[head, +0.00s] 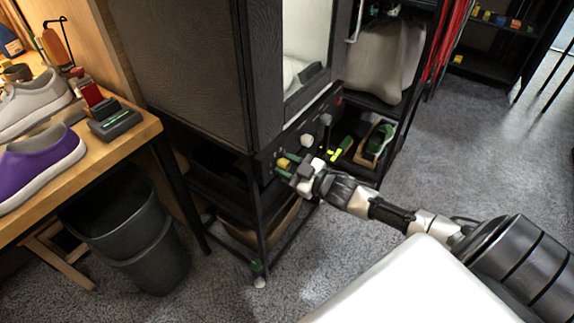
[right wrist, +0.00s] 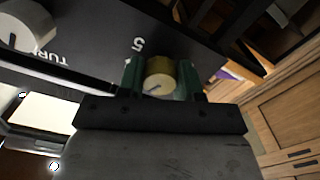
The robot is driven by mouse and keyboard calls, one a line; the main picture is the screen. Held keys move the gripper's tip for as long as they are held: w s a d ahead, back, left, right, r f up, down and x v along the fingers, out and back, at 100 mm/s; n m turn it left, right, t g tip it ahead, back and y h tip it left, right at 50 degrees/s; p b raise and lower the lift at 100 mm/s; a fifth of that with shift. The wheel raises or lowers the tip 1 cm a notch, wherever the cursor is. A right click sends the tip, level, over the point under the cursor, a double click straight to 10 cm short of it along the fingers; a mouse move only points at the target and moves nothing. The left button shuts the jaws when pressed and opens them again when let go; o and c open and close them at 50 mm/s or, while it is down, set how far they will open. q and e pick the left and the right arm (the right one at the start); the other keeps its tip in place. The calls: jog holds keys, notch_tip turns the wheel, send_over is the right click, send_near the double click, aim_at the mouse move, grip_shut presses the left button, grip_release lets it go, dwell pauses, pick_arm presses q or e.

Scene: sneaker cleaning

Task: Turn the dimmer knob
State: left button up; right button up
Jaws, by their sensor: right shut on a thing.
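The dimmer knob is a small yellow-gold round knob (head: 283,163) on the dark front panel of the black cabinet, at the panel's left end. In the right wrist view the knob (right wrist: 161,76) sits between the two green finger pads, with a dark pointer line on its face. My right gripper (head: 285,167) reaches in from the right and is shut on this knob. In the right wrist view the gripper (right wrist: 161,80) covers the knob's lower edge. My left gripper is not in view.
More pale knobs (head: 307,140) line the panel (right wrist: 95,45). The black cabinet (head: 185,60) stands on an open rack. A wooden table (head: 110,150) with sneakers is at left, a grey bin (head: 135,235) below it. Carpet (head: 470,150) is clear at right.

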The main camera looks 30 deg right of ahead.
jog(key=o, duration=0.9)
jog(key=shift+s+d, duration=0.15)
jog(key=shift+s, duration=0.2)
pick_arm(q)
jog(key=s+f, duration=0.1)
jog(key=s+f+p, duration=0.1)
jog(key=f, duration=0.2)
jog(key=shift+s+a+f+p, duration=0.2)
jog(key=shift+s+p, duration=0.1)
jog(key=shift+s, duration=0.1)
pick_arm(e)
jog(key=v, duration=1)
jog(key=shift+f, duration=0.1)
